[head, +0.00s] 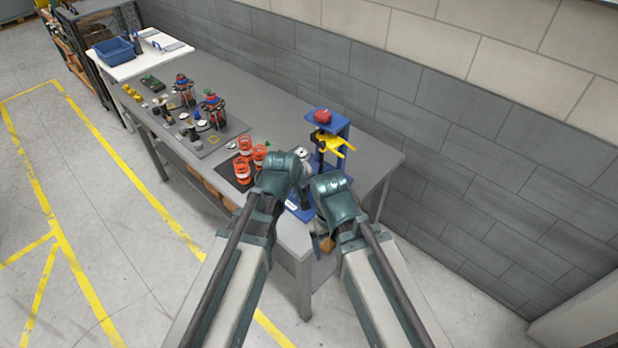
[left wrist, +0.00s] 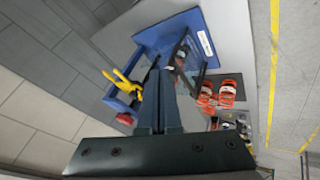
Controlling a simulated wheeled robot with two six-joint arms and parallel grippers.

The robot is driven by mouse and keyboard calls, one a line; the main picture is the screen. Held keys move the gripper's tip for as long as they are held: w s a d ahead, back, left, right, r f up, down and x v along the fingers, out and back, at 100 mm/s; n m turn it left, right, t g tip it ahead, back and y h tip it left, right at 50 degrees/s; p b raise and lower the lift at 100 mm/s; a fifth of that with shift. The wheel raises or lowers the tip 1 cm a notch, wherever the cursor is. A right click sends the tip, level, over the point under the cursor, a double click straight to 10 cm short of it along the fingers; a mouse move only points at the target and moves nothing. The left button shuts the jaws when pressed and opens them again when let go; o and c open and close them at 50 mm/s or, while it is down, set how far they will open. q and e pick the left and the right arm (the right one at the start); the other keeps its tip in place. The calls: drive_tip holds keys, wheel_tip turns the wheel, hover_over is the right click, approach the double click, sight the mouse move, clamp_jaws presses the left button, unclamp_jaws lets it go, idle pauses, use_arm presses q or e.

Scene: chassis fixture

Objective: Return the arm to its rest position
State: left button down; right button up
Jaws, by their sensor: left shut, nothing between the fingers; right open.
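My left gripper (head: 302,186) is at the near end of the grey bench, by the blue fixture (head: 318,150). In the left wrist view its dark fingers (left wrist: 166,70) are shut together with nothing between them, and the blue fixture (left wrist: 203,38) lies beyond them. The fixture has a yellow part (head: 333,144) and a red top (head: 323,116). My right gripper (head: 322,240) is lower, near the bench's front edge, and mostly hidden behind my right arm; its fingers do not show clearly.
Orange-red parts (head: 243,170) stand on a dark mat left of my left gripper. A grey tray (head: 205,151) with several small parts and two assembled units lies farther along the bench (head: 372,160). A blue bin (head: 114,49) is on a white table. A block wall (head: 400,105) runs behind.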

use_arm(q)
drive_tip(key=shift+a, duration=0.1)
drive_tip(key=s+a+f+m+g+y+b, duration=0.2)
drive_tip(key=s+f+m+g+b, duration=0.1)
drive_tip(key=s+f+b, duration=0.4)
drive_tip(key=s+a+f+m+g+y+b, duration=0.2)
drive_tip(key=s+f+m+g+b, duration=0.2)
drive_tip(key=s+f+b, duration=0.3)
drive_tip(key=s+f+m, duration=0.1)
drive_tip(key=s+f, duration=0.3)
drive_tip(key=shift+s+a+f+m, duration=0.2)
drive_tip(key=shift+m, duration=0.1)
